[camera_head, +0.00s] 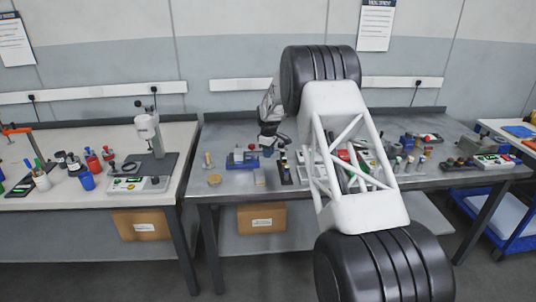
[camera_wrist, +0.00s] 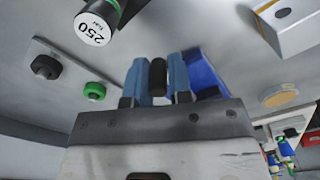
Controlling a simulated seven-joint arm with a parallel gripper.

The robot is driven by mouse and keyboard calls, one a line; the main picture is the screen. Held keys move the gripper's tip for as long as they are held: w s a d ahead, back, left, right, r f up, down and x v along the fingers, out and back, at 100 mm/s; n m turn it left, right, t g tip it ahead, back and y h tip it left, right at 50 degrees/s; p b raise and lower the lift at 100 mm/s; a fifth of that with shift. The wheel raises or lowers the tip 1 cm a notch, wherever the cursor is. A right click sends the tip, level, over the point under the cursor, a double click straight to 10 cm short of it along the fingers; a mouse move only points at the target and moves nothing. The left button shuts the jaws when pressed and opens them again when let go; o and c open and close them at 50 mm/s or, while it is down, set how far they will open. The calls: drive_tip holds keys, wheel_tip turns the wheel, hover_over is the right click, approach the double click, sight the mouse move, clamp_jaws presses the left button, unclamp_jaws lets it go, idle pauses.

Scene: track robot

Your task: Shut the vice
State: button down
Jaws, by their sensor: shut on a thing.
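The blue vice (camera_head: 238,161) stands on the grey bench, left of my gripper in the head view. Part of its blue body (camera_wrist: 206,76) shows behind my fingers in the wrist view. My gripper (camera_wrist: 158,76) has its two light-blue fingers shut on a black cylindrical piece, which looks like the vice's handle end. In the head view my gripper (camera_head: 268,147) is small and close to the vice's right side. The vice's jaws and how far apart they stand cannot be made out.
A white block (camera_head: 259,178) and a round tan disc (camera_head: 214,180) lie close to the vice. A black cylinder marked 250 (camera_wrist: 92,28) and a plate with black and green knobs (camera_wrist: 70,72) are near my gripper. My white arm link hides part of the bench.

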drive_tip(key=shift+w+r, duration=0.1)
drive_tip(key=shift+w, duration=0.15)
drive_tip(key=c, duration=1.1)
unclamp_jaws()
drive_tip(key=shift+r, duration=3.85)
drive_tip(key=shift+s+r, duration=0.1)
